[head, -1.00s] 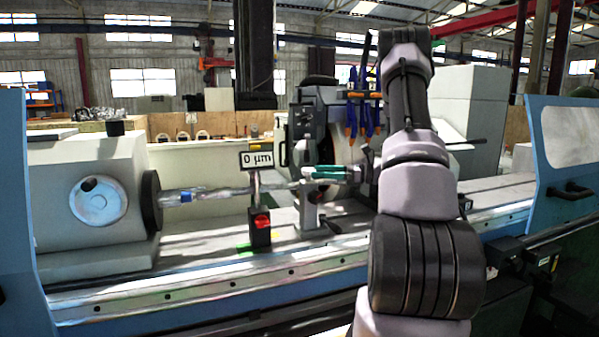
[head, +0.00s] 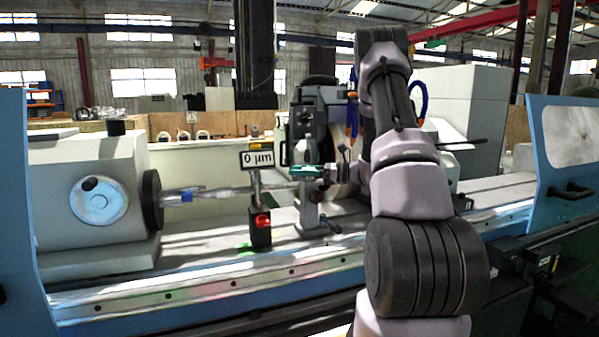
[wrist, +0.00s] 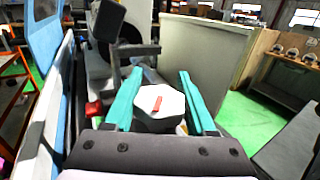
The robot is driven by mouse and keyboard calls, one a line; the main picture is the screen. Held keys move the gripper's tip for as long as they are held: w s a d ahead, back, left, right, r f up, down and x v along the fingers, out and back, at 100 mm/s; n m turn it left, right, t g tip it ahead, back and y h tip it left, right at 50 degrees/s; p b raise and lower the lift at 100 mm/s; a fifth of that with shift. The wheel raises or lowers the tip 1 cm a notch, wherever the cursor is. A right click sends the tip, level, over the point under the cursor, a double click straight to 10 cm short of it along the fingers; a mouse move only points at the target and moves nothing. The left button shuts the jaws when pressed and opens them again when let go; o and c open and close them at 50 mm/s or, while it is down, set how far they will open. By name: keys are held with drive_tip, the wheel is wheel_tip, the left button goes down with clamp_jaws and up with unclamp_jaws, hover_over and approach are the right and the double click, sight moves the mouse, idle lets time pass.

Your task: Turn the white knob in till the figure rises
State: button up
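The white knob (wrist: 172,98), many-sided with a red mark on its face, shows in the wrist view between the two teal fingers of my gripper (wrist: 161,73). The fingers are apart, one on each side of the knob. A gap shows at the right finger; the left finger is close to the knob, and I cannot tell if it touches. In the head view my gripper (head: 306,172) is at the top of the grey steady rest (head: 309,212), and the knob cannot be made out there. The display (head: 257,159) reads 0 µm.
A black stand with a red button (head: 261,221) carries the display, left of the steady rest. A thin shaft (head: 215,194) runs from the headstock (head: 88,180). The grinding wheel housing (head: 318,125) rises just behind my gripper. Blue guards stand at both ends.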

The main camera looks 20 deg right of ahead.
drive_tip(key=shift+c, duration=0.4)
drive_tip(key=shift+m+t+h, duration=0.3)
drive_tip(key=shift+t, duration=0.1)
drive_tip(key=shift+w+d+m+t+h, duration=0.2)
drive_tip(key=shift+m+t+h, duration=0.85)
drive_tip(key=shift+h, duration=0.1)
drive_tip(key=shift+w+d+m+t+h, duration=0.2)
drive_tip(key=shift+d+m+t+h, duration=0.05)
drive_tip(key=shift+m+t+h, duration=0.85)
drive_tip(key=shift+w+d+m+t+h, duration=0.2)
drive_tip(key=shift+m+t+h, duration=0.8)
drive_tip(key=shift+h, duration=0.25)
drive_tip(key=o, duration=1.4)
